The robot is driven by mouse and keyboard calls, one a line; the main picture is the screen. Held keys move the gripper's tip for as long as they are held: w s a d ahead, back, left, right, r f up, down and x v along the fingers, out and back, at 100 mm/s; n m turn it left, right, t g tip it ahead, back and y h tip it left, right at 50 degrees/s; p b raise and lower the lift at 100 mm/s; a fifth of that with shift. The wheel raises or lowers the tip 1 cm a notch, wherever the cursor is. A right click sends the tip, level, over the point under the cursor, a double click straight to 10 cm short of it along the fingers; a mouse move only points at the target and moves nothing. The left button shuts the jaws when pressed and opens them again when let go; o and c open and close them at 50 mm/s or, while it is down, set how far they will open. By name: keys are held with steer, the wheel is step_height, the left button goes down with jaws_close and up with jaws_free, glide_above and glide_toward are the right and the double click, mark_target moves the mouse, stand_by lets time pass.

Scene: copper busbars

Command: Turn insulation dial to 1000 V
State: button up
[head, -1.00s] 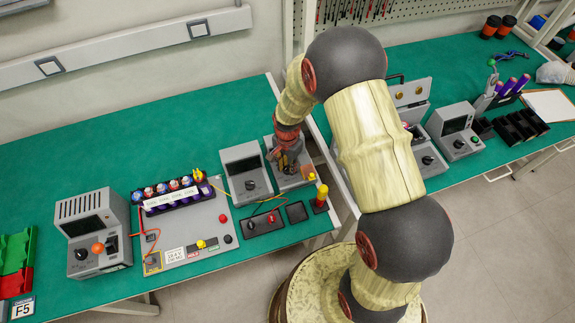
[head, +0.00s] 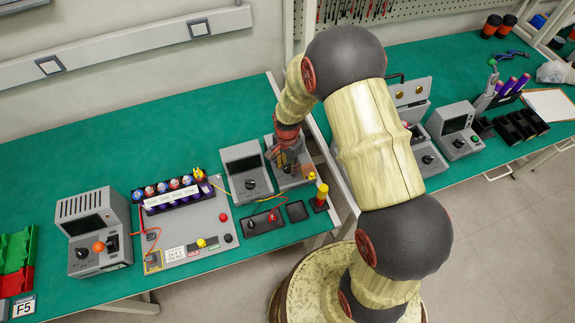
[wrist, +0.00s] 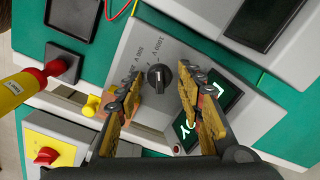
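The insulation dial (wrist: 157,79) is a small black knob on a grey tester panel (wrist: 140,42) in the wrist view. Its ridge runs roughly up and down in the picture. Labels reading 500 V and 1000 V are printed above it; I cannot tell for sure which one it points at. My gripper (wrist: 161,75) is open, with one yellow-padded finger on each side of the dial and visible gaps between. In the head view my gripper (head: 288,160) is over the grey tester (head: 305,181) at the right end of the left bench. The dial is mostly hidden there.
Left of the tester stands another grey instrument (head: 245,172) with a knob. A yellow-and-red post (head: 321,195) and a black tray (head: 296,211) sit close in front. Loose wires run across the bench towards a grey board (head: 190,232). The bench's back left is clear.

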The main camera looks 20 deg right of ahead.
mark_target(287, 166)
steer(key=shift+o, duration=0.4)
step_height(287, 166, up, 12)
stand_by(0.5)
stand_by(0.4)
